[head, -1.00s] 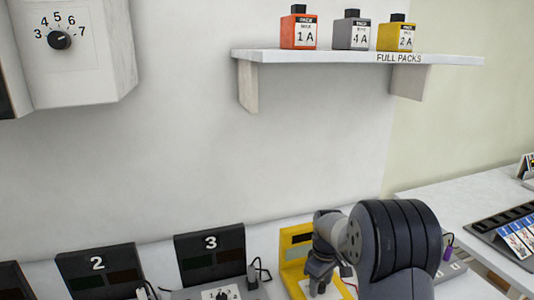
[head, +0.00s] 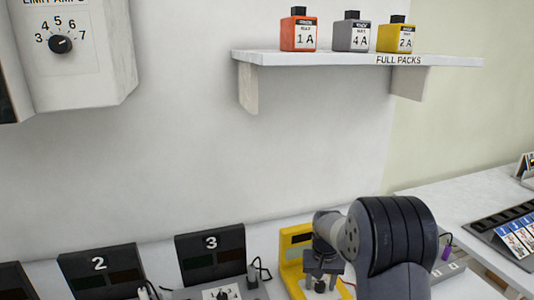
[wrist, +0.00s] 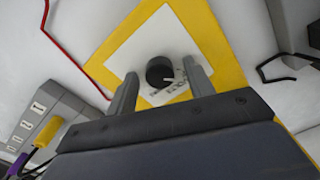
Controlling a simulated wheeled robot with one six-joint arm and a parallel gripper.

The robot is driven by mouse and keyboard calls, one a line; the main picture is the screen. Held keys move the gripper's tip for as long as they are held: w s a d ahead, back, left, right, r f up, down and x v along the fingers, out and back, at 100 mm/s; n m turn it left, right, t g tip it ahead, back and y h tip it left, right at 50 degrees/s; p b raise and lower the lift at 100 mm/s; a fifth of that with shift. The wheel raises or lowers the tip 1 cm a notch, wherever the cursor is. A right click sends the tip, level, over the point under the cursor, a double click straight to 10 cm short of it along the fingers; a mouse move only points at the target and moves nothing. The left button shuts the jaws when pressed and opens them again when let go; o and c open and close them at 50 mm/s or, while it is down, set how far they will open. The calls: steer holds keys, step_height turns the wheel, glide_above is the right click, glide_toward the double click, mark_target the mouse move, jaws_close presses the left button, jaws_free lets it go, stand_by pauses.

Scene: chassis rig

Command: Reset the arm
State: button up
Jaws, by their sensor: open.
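My gripper (head: 321,280) is at the lower middle of the head view, in front of a yellow device (head: 292,262). In the wrist view, my gripper (wrist: 163,88) is open, with its two fingers apart. A black knob (wrist: 160,72) on the device's white plate (wrist: 150,45) shows between and beyond the fingertips. The fingers do not appear to hold it. The yellow border (wrist: 205,25) of the device surrounds the plate. My arm hides part of the device in the head view.
A shelf (head: 300,58) holds an orange pack (head: 298,34), a grey pack (head: 351,35) and a yellow pack (head: 397,38). Stations marked 2 (head: 98,268) and 3 (head: 211,254) stand to the left. A power strip (wrist: 45,112) and a red wire (wrist: 68,55) lie near my gripper.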

steer(key=m, duration=0.4)
steer(key=shift+p, duration=0.4)
steer(key=shift+r, duration=1.25)
steer(key=shift+r, duration=0.1)
